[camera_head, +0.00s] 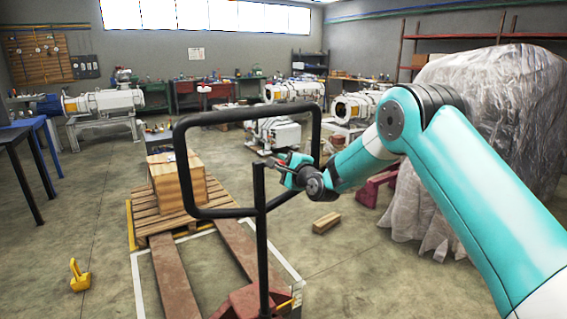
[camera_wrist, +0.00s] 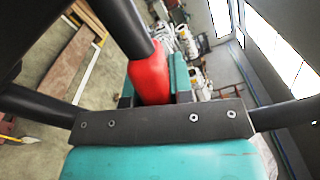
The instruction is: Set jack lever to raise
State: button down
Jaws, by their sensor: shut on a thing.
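A pallet jack stands in the middle of the head view, with a tall black loop handle (camera_head: 215,213), a red base (camera_head: 245,302) and rusty forks (camera_head: 170,270). My gripper (camera_head: 280,163) is at the right side of the loop, beside the post top. In the wrist view my gripper (camera_wrist: 154,96) is shut on the red jack lever (camera_wrist: 149,72), which sits between its two fingers. The black handle tube passes just beyond and partly above the lever. The lever is too small in the head view to tell its exact setting.
A wooden pallet (camera_head: 150,222) carrying a wooden box (camera_head: 178,182) lies beyond the handle. A wood block (camera_head: 326,222) and a yellow object (camera_head: 79,275) are on the floor. A plastic-covered bulk (camera_head: 500,120) stands at right. The left floor is mostly open.

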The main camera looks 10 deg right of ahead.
jog(key=shift+f, duration=0.1)
jog(key=c, duration=1)
grip_release()
jog(key=shift+s, duration=0.1)
jog(key=b+v, duration=0.6)
jog(key=v, duration=1.1)
jog(key=shift+s+b, duration=0.15)
jog(key=shift+b, duration=0.25)
